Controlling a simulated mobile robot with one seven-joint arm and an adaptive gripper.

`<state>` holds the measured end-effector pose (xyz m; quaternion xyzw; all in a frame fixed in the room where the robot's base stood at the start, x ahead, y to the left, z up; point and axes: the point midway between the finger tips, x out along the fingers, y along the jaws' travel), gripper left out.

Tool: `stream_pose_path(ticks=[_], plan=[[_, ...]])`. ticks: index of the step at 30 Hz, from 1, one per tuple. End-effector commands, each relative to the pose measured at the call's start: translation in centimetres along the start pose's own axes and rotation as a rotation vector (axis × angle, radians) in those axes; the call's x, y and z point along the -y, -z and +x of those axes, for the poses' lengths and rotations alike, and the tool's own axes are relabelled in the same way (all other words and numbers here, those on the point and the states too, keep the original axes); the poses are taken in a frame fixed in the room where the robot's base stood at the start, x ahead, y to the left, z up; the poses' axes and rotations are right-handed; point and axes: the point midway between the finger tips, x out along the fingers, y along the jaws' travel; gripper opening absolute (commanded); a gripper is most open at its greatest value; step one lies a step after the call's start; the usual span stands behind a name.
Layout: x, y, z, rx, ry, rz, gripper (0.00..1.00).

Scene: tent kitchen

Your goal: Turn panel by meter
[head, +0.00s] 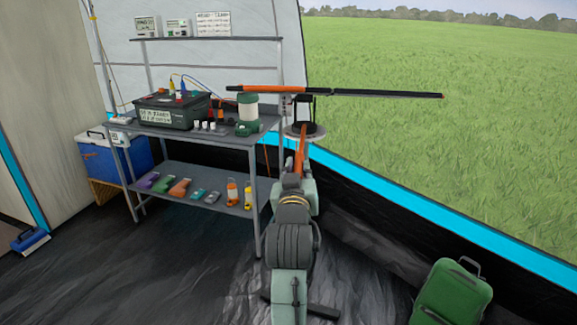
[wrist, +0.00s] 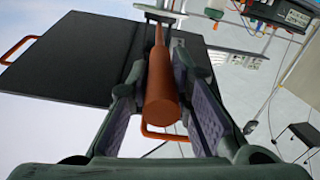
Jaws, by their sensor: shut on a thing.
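The dark panel (wrist: 75,62) is a flat rectangle with orange handles, at the left and middle of the wrist view. In the head view the panel (head: 375,94) shows nearly edge-on, as a long thin bar reaching right from the rack. My gripper (wrist: 160,78) is shut on a thick orange bar (wrist: 163,98) beside the panel's face. The gripper's fingers are hard to make out in the head view, behind my arm. Two small meter-like boxes stand on the rack's top shelf, a left one (head: 147,27) and a right one (head: 178,28). Their readings are too small to read.
The grey rack (head: 262,141) holds a dark battery box (head: 170,113), a green-and-white lantern (head: 247,112) and several small items. A blue cooler (head: 128,160) stands left. A green case (head: 452,292) is on the floor at right. Open grass lies beyond the tent wall.

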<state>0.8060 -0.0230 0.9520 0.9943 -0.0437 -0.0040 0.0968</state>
Motion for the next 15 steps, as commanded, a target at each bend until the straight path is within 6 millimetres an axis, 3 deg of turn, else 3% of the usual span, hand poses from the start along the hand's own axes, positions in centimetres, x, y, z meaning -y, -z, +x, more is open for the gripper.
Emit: stream_pose_path(ticks=[1,6,15], plan=[[-1.6,-0.2,0.0,-0.001,0.012,0.002,0.0],[-4.4,-0.8,0.2,-0.019,0.104,0.0,0.0],[-7.9,-1.6,0.9,-0.045,0.232,-0.001,0.0]])
